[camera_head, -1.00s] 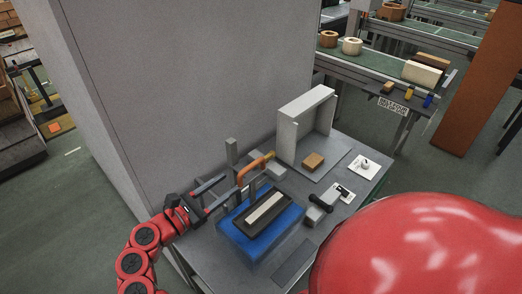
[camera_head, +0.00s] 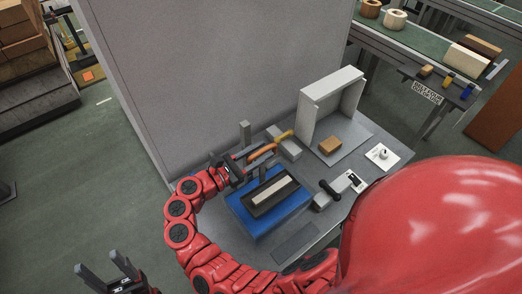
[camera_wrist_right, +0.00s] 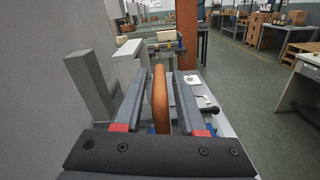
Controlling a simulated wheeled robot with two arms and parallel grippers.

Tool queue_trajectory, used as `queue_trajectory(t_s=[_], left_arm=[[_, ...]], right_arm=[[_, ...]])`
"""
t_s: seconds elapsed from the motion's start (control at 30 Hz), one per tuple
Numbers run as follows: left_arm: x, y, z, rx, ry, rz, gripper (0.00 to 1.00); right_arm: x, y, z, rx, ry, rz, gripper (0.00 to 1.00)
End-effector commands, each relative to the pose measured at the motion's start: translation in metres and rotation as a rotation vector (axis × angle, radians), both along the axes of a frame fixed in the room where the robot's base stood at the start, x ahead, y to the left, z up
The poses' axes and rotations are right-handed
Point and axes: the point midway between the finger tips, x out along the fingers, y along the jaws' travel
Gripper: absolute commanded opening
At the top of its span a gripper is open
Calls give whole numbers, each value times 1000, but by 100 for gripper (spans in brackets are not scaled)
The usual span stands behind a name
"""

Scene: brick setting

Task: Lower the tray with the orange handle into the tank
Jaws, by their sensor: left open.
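The orange handle (camera_head: 265,151) stands above the worktable, and its rod runs down toward the dark tray (camera_head: 252,209) with a pale strip. The tray sits at the top of the blue tank (camera_head: 262,229); I cannot tell how deep. My right gripper (camera_head: 256,156) is at the handle. In the right wrist view, the handle (camera_wrist_right: 160,100) stands between the open fingers of my right gripper (camera_wrist_right: 161,80), with a gap on each side. My left gripper (camera_head: 104,266) is open and empty, low at the left, away from the table.
A grey post (camera_head: 244,135) and grey block (camera_head: 290,149) stand close behind the handle. A grey open-sided frame (camera_head: 332,98), an orange-brown block (camera_head: 330,145), a black-handled device (camera_head: 328,191) and a white panel with a knob (camera_head: 382,156) are to the right. A tall grey wall rises behind.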

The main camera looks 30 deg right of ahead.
Motion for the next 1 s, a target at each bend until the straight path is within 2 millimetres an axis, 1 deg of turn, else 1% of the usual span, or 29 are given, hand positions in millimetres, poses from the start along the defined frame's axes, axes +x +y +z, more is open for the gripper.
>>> queue_trajectory(t_s=[0.03, 0.1, 0.2, 1.0], left_arm=[[0, 0, 0, 0, 0, 0, 60], [0, 0, 0, 0, 0, 0, 60], [0, 0, 0, 0, 0, 0, 60], [0, 0, 0, 0, 0, 0, 60]], right_arm=[[0, 0, 0, 0, 0, 0, 28], [0, 0, 0, 0, 0, 0, 15], [0, 0, 0, 0, 0, 0, 0], [0, 0, 1, -2, -2, 1, 0]])
